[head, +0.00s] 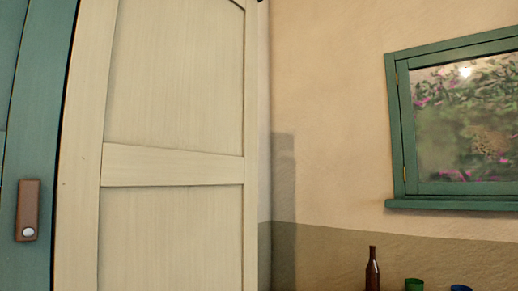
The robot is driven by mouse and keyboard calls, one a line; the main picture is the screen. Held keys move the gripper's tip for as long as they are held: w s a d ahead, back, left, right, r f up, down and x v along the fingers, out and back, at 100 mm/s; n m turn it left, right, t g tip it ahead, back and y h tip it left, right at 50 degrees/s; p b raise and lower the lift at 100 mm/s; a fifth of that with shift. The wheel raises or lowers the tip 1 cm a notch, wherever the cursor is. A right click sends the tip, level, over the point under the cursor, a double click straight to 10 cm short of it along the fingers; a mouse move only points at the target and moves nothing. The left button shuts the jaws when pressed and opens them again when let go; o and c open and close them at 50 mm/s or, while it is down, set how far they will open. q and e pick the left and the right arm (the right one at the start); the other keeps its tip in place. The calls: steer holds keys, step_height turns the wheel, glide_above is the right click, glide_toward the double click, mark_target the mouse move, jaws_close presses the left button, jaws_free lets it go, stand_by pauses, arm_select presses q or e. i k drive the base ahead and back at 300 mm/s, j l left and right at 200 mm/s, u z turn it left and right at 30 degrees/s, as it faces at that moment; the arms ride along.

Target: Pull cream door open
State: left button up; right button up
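The cream door (175,165) fills the left half of the head view, tall and panelled, with a cross rail at mid height. Its top and bottom run out of the picture. I see no handle on the part of it that shows. A dark gap runs along its left edge, beside a teal panel (22,120). Whether the door is shut or ajar I cannot tell. Neither of my grippers shows in this view.
A brown plate with a white round button (28,210) is on the teal panel. A teal-framed window (460,125) is on the right wall. Below it stand a dark bottle (372,270), a green cup (414,285) and a blue cup (461,288), cut by the bottom edge.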

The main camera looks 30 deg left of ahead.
mark_target(156, 186)
steer(key=u, duration=1.4)
steer(key=k+l, duration=0.3)
steer(key=l, duration=0.15)
steer(key=k+l+z, duration=0.1)
steer(key=k+l, duration=0.2)
steer(key=l, duration=0.15)
steer(key=k+l, duration=0.25)
steer(key=l, duration=0.2)
